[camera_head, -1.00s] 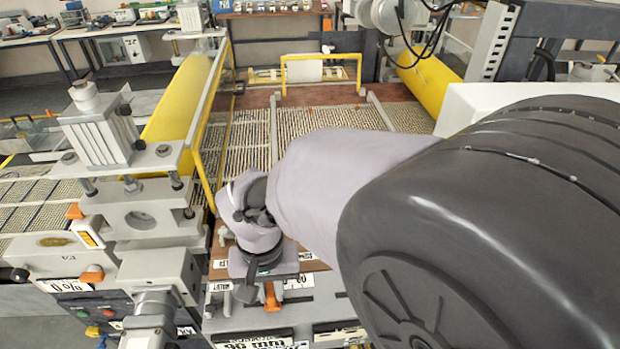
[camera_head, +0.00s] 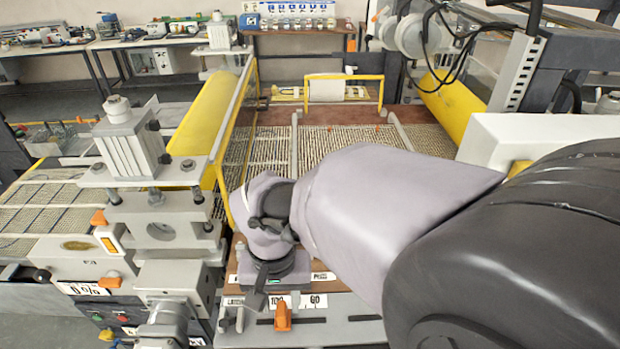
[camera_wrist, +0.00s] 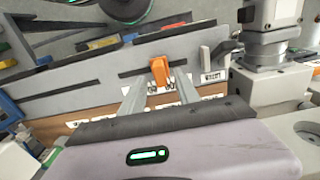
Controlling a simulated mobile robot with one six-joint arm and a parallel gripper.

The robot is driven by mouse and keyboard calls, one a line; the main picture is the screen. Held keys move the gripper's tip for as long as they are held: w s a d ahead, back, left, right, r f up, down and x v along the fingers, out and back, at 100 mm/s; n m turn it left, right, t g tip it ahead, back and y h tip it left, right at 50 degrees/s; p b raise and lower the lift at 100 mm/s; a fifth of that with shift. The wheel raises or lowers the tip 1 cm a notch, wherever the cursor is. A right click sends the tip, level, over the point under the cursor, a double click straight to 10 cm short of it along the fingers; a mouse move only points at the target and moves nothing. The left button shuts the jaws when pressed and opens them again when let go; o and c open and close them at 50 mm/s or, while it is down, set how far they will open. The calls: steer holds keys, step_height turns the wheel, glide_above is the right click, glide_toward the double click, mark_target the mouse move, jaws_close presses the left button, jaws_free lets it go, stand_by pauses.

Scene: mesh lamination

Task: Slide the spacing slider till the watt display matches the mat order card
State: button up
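The orange slider knob (camera_head: 283,317) stands in a dark slot on the grey front panel. In the wrist view the knob (camera_wrist: 160,72) lies between and just beyond the two pale fingers of my gripper (camera_wrist: 159,84). The fingers are apart, with gaps on either side of the knob, so my gripper is open. In the head view my gripper (camera_head: 258,299) hangs just behind and left of the knob, its fingers partly hidden. A white "GO" label (camera_head: 313,301) sits behind the slot. No readable watt display or order card shows.
A roller stand (camera_head: 150,225) with a grey motor is close on the left. A white plate reading 0% (camera_head: 84,289) is on its front. The yellow roller (camera_head: 198,110) and mesh bed (camera_head: 320,142) lie behind. A small grey lever (camera_wrist: 205,57) stands near the slot's end.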

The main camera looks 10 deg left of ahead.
mark_target(281, 309)
step_height(281, 309, up, 14)
steer(key=p, duration=0.3)
steer(key=shift+p, duration=0.4)
steer(key=shift+r, duration=0.1)
steer(key=s+d+f+m+t+b, duration=0.1)
steer(key=d+f+m+t+b, duration=0.1)
steer(key=d+f+b, duration=0.2)
steer(key=s+d+f+m+t+y+b, duration=0.1)
steer(key=d+b, duration=0.4)
steer(key=d, duration=0.5)
steer(key=s+d+f+m+t+y+b, duration=0.1)
steer(key=s+d+f+m+t+b, duration=0.1)
steer(key=d, duration=0.6)
step_height(281, 309, down, 5)
steer(key=s+m+b, duration=0.1)
steer(key=m+b, duration=0.1)
steer(key=b, duration=0.1)
steer(key=shift+r+t, duration=0.15)
steer(key=shift+t, duration=0.25)
steer(key=shift+s+d+b, duration=0.1)
steer(key=shift+b, duration=0.25)
